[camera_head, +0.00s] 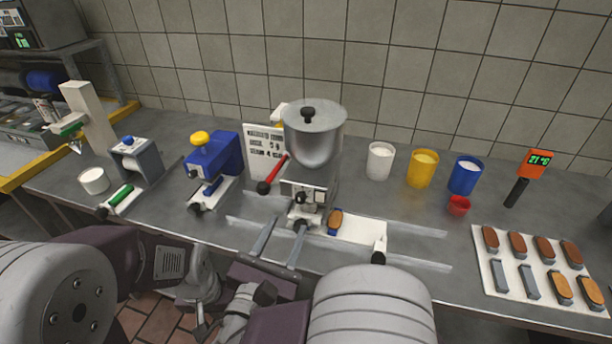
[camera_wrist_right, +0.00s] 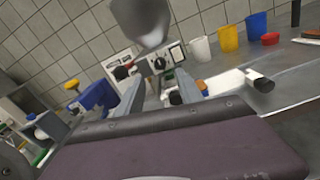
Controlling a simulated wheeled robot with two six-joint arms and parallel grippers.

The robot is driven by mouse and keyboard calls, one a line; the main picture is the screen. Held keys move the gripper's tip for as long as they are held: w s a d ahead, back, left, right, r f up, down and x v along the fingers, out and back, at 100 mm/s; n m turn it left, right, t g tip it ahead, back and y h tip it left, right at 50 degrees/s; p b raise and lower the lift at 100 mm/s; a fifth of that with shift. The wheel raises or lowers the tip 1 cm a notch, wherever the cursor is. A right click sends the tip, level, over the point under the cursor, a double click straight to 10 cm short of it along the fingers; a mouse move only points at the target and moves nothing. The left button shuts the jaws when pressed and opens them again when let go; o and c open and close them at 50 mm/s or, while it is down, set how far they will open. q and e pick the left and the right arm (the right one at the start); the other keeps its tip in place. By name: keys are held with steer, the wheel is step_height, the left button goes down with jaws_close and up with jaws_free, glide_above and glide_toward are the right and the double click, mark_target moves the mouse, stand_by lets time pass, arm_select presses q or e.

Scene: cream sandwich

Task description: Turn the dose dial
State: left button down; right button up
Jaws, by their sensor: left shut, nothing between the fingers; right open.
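The dose dial (camera_head: 302,197) is a small black knob on the pale front panel of the depositor, under its metal hopper (camera_head: 314,142). It also shows as a black knob in the right wrist view (camera_wrist_right: 158,63). My right gripper (camera_head: 289,221) is open and empty, its two grey fingers pointing at the machine front. In the right wrist view the fingers (camera_wrist_right: 160,77) stand either side of the dial in the picture; contact cannot be told. My left gripper (camera_head: 203,318) is low in front of the counter, shut and empty, partly hidden by arm links.
An oval biscuit (camera_head: 335,221) lies right of the dial near a white slide (camera_head: 361,230). A blue press (camera_head: 214,161) stands left.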

mark_target(299, 201)
steer(key=x, duration=0.8)
steer(key=shift+d, duration=0.1)
jaws_close()
